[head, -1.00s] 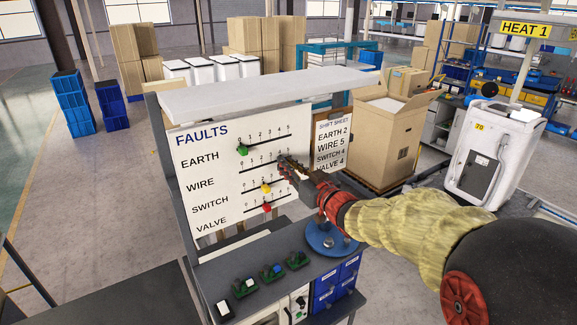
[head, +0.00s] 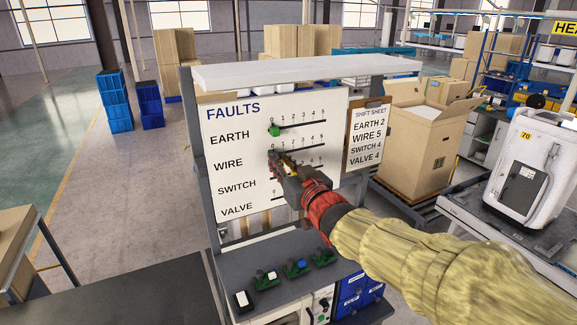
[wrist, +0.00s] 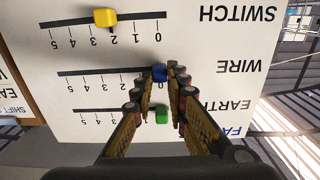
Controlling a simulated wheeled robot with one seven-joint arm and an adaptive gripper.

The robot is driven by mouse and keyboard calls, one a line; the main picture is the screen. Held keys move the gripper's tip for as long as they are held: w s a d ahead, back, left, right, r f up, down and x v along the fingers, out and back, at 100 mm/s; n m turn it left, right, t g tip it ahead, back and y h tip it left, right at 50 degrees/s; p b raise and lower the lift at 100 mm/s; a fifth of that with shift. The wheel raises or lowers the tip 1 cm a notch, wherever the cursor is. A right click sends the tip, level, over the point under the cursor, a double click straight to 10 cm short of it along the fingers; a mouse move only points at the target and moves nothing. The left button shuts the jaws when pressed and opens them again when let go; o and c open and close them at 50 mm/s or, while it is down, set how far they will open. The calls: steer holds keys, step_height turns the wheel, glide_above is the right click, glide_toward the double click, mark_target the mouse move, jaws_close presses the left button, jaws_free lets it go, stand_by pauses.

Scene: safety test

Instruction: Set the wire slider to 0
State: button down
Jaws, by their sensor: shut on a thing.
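The white FAULTS board (head: 230,165) has slider rows for EARTH, WIRE, SWITCH and VALVE. In the wrist view the board appears upside down. The blue WIRE slider knob (wrist: 159,73) is at the 0 end of its row. My gripper (wrist: 164,80) is shut on this knob, with a finger on each side of it. In the head view my gripper (head: 276,159) is at the left end of the WIRE row and hides the knob. The green EARTH knob (head: 274,131) is near 0. The yellow SWITCH knob (wrist: 105,17) is at about 2.
A shift sheet (head: 367,140) right of the board reads EARTH 2, WIRE 5, SWITCH 4, VALVE 4. A grey shelf (head: 300,75) overhangs the board. Small green-based buttons (head: 297,268) stand on the bench below. My arm covers the lower right of the board.

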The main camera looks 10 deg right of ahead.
steer(key=shift+a, duration=0.1)
steer(key=c, duration=1.8)
jaws_free()
steer(key=shift+a, duration=0.15)
steer(key=shift+o, duration=0.2)
steer(key=shift+s, duration=0.15)
steer(key=v, duration=1.2)
